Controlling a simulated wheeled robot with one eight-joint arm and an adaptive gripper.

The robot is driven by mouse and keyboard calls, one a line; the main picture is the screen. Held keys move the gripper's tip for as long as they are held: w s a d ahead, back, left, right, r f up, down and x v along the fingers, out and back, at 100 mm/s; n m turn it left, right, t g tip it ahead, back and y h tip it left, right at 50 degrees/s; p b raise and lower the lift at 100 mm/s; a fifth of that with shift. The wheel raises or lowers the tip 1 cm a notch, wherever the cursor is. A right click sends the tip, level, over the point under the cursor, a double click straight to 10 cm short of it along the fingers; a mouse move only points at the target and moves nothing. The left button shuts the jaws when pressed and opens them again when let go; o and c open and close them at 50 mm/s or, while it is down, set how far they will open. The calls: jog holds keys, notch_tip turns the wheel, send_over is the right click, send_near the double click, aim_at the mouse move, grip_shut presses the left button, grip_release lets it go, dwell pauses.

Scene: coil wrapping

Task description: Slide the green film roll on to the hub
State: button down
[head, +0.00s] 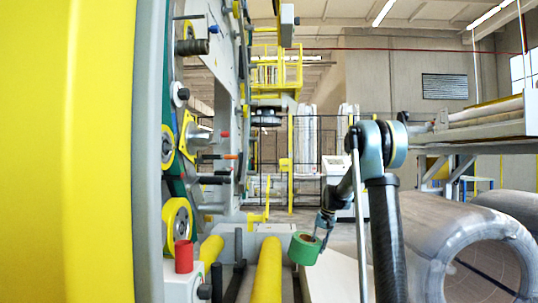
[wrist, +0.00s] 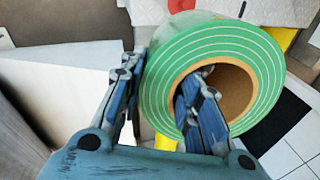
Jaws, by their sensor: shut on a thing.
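The green film roll (head: 304,249) has a brown cardboard core and hangs in my gripper (head: 321,234) at the lower middle of the head view. In the wrist view the roll (wrist: 255,62) shows its ringed end face and open core. My gripper (wrist: 163,72) is shut on the roll's wall, one finger inside the core and the other along the outside. The machine (head: 226,150) at left carries several spindles and yellow-rimmed wheels, such as one low down (head: 178,228). I cannot tell which of these is the hub. The roll is apart from all of them.
A red cylinder (head: 184,257) stands on a pale block at lower left. Yellow rollers (head: 267,270) lie low between the machine and the roll. A large grey coil (head: 455,245) fills the lower right. A big yellow panel (head: 65,150) covers the far left.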

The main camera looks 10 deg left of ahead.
jog(key=s+a+r+y, duration=0.1)
jog(key=a+r, duration=0.1)
jog(key=r, duration=0.1)
jog(key=a+r+n+y, duration=0.1)
jog(key=a+r, duration=0.2)
jog(key=s+a+r+y, duration=0.1)
jog(key=a+r+y, duration=0.1)
jog(key=a+r, duration=0.1)
jog(key=shift+s+r+n, duration=0.1)
jog(key=shift+s+n, duration=0.2)
jog(key=shift+n, duration=0.1)
jog(key=s+a+r+n+y, duration=0.1)
jog(key=s+a+r+y, duration=0.2)
jog(key=r, duration=0.8)
jog(key=s+a+r+n+g+y, duration=0.1)
jog(key=s+a+r+y, duration=0.3)
jog(key=r, duration=0.7)
jog(key=s+a+r+n+g+y, duration=0.1)
jog(key=s+a+r+y, duration=0.2)
jog(key=r, duration=0.8)
jog(key=shift+s+a+r+y, duration=0.15)
jog(key=shift+s+a+y, duration=0.25)
jog(key=shift+a, duration=0.95)
jog(key=shift+s+a, duration=0.15)
jog(key=shift+a, duration=2.7)
jog(key=shift+s+a, duration=0.15)
jog(key=shift+a, duration=2.1)
